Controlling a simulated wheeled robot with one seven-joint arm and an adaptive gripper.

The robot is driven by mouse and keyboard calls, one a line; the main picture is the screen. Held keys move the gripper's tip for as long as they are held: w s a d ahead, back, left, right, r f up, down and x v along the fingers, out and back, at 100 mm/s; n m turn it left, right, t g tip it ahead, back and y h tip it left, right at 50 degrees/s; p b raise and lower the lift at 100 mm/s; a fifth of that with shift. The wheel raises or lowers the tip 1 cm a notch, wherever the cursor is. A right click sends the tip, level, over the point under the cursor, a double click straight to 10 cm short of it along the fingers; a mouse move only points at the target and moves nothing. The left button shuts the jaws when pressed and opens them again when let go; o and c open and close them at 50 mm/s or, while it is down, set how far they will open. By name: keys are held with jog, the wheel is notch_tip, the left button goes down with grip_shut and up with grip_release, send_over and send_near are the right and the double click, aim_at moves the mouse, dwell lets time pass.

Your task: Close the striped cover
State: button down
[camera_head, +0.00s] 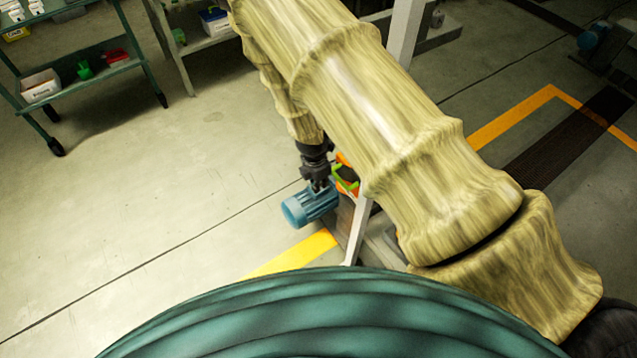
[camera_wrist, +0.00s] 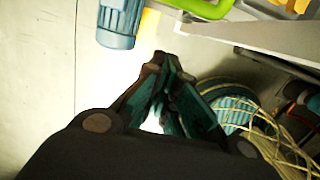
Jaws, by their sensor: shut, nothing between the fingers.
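No cover with clear stripes can be made out. An orange and green part (camera_head: 346,174) shows in the head view beside my gripper, partly hidden by my arm. In the wrist view a bright green bar (camera_wrist: 245,33) and an orange-yellow piece (camera_wrist: 292,5) lie at the top right, cut off by the frame edge. My gripper (camera_head: 318,184) points down just above or in front of a blue motor (camera_head: 309,205). In the wrist view its dark fingertips (camera_wrist: 163,62) are together and empty, apart from the green bar.
The blue motor also shows in the wrist view (camera_wrist: 120,20), ahead and left of my fingertips. A pale post (camera_head: 358,232) stands near the orange and green part. A green cart (camera_head: 95,78) stands at the upper left. The floor (camera_head: 160,190) left of the motor is clear.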

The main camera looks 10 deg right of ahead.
jog(key=shift+w+d+f+b, duration=0.25)
jog(key=shift+d+f+b, duration=0.1)
jog(key=shift+d, duration=0.3)
jog(key=shift+w+d+f+b, duration=0.25)
jog(key=shift+d+f, duration=0.15)
jog(key=shift+d, duration=0.2)
jog(key=shift+w+d+f+b, duration=0.25)
jog(key=shift+d+f+b, duration=0.1)
jog(key=shift+d, duration=0.3)
jog(key=shift+d, duration=0.15)
